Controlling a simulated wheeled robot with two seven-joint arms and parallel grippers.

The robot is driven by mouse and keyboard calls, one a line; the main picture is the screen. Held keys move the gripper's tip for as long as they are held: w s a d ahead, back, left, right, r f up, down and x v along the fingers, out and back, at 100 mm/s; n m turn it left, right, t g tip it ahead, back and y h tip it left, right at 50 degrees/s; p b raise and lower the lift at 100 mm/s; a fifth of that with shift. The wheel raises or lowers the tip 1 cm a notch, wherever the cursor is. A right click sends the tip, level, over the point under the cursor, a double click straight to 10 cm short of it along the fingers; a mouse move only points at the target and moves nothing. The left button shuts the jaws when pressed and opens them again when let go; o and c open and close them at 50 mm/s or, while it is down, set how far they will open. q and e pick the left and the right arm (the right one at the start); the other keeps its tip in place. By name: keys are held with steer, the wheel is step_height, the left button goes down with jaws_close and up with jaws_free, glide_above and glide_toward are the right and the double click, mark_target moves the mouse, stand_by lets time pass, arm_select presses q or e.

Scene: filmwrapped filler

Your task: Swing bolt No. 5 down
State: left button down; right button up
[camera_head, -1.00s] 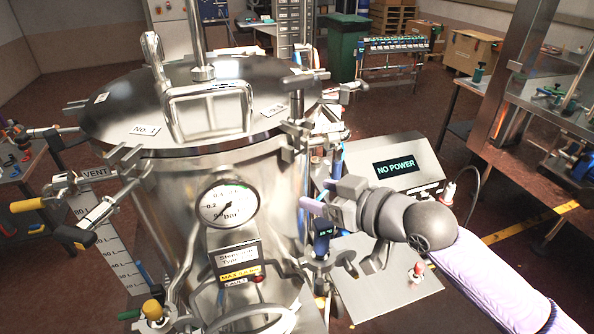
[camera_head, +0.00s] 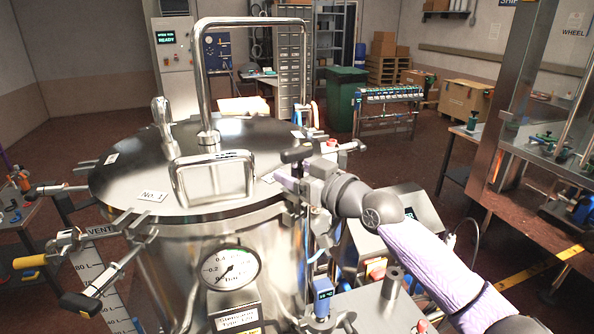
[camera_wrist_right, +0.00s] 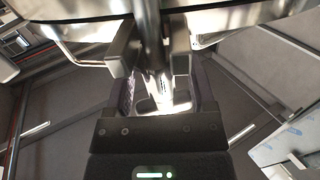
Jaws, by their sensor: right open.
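A steel vessel (camera_head: 185,262) stands in front of me with its round lid (camera_head: 130,165) on. A "No. 1" label (camera_head: 153,196) sits at the lid's front. Clamp bolts stick out around the rim, and I cannot read which is No. 5. My left gripper is not in view.
A pressure gauge (camera_head: 231,270) is on the vessel's front. A tall bent pipe (camera_head: 202,70) rises above the lid. A control box (camera_head: 400,205) stands behind my right forearm.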

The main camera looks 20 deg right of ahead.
jaws_close()
stand_by(1.3)
